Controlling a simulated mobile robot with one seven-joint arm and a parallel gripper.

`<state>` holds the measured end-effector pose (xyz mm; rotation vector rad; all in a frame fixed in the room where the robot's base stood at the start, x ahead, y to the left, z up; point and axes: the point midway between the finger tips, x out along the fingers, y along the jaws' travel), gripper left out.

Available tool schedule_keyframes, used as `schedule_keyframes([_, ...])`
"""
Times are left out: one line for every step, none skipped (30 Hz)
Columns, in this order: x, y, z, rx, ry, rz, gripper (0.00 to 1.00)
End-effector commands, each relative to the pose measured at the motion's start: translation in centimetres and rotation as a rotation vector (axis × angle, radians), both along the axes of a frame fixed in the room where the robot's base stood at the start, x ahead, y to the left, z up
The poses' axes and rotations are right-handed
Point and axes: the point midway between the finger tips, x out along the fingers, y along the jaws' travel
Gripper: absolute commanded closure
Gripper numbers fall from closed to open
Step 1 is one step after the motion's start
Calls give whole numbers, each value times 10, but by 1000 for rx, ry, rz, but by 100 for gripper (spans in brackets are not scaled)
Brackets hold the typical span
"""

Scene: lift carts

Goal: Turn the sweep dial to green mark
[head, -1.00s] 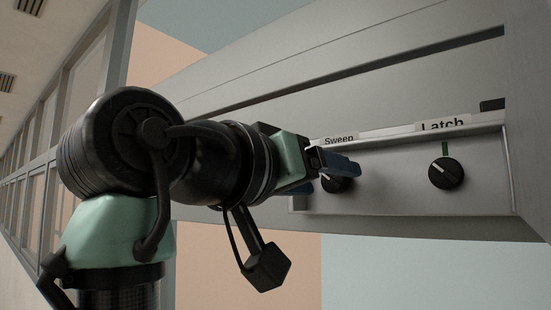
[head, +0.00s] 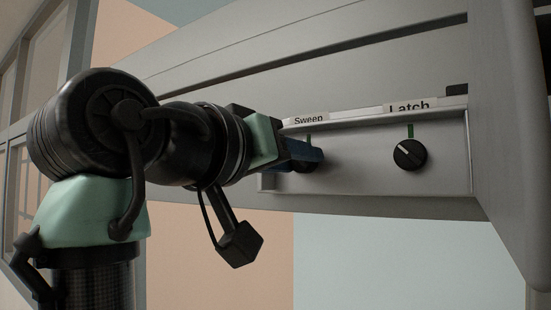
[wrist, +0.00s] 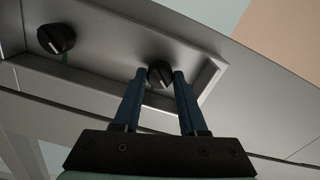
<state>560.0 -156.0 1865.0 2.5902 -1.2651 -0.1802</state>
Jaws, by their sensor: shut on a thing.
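The sweep dial (wrist: 160,75) is a round black knob with a pale pointer line, on a grey recessed panel. In the wrist view it sits between the two blue fingers of my gripper (wrist: 160,73), which is shut on it. In the head view my gripper (head: 308,157) covers most of this dial. The "Sweep" label (head: 308,120) is above it, and part of a green mark (head: 309,139) shows below the label.
The latch dial (head: 410,154) is to the right on the same panel, under its "Latch" label (head: 409,107) and a green mark (head: 410,131). Its pointer tilts up-left, off that mark. A raised rim frames the panel, and a grey side wall (head: 508,130) stands at right.

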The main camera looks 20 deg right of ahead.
Motion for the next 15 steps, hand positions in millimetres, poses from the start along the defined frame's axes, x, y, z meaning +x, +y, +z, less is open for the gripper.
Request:
schedule_keyframes([0, 0, 0, 1, -3, 0, 100])
schedule_keyframes([0, 0, 0, 3, -5, 0, 100])
schedule_keyframes([0, 0, 0, 7, -10, 0, 100])
schedule_keyframes([0, 0, 0, 10, -15, 0, 100])
schedule_keyframes([0, 0, 0, 15, -20, 0, 100])
schedule_keyframes([0, 0, 0, 22, -30, 0, 100])
schedule_keyframes([0, 0, 0, 29, -38, 0, 100])
schedule_keyframes([0, 0, -1, 37, -49, 0, 100])
schedule_keyframes([0, 0, -1, 48, -64, 0, 100])
schedule_keyframes([0, 0, -1, 59, -78, 0, 100])
schedule_keyframes([0, 0, -1, 70, -93, 1, 100])
schedule_keyframes([0, 1, -1, 87, -114, 2, 100])
schedule_keyframes([0, 1, -1, 101, -132, 2, 100])
schedule_keyframes([0, 1, -1, 115, -150, 2, 100])
schedule_keyframes([0, 1, -1, 137, -176, 2, 100])
